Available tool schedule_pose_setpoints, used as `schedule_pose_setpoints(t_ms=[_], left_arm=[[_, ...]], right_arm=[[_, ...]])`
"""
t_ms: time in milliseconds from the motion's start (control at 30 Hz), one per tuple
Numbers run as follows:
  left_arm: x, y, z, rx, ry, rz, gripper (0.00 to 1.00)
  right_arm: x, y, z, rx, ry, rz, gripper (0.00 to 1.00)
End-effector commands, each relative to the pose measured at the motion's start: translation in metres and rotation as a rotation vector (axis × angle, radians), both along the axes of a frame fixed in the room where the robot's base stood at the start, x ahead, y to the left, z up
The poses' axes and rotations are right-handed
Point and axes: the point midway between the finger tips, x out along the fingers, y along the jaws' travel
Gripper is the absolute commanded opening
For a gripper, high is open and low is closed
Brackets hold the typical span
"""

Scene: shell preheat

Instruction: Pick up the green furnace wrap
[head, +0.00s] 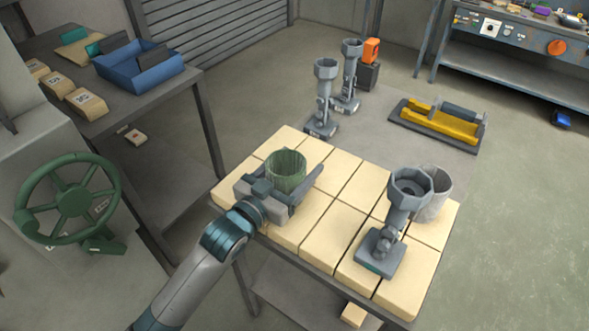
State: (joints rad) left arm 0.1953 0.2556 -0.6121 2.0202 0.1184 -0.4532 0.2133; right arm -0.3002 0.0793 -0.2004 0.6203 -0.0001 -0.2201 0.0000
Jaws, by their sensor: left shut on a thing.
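The green furnace wrap (286,166) is a ribbed green open-topped cylinder. It stands upright at the left part of the table topped with pale yellow bricks (333,222). My left gripper (288,190) is around its lower part with a finger on each side, shut on it. The fingers hide its lower edge, so I cannot tell whether it touches the bricks. My right gripper does not show in the head view.
A grey stand with a cup-shaped top (398,215) and a pale grey cylinder (436,192) are at the table's right. A green handwheel (75,200) is at left. Several bricks between are bare.

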Motion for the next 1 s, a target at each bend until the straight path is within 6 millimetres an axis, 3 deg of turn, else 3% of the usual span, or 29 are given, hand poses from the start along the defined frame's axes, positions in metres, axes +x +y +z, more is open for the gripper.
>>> schedule_pose_setpoints(t_ms=[233,667,1000], left_arm=[[0.000,0.000,0.034,-0.004,-0.007,-0.001,0.44],[-0.048,-0.066,0.081,-0.007,-0.002,-0.003,0.44],[-0.068,-0.092,0.102,-0.003,-0.001,-0.001,0.44]], right_arm=[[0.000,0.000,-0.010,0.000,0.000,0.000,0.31],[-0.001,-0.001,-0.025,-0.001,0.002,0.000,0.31],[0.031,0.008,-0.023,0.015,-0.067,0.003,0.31]])
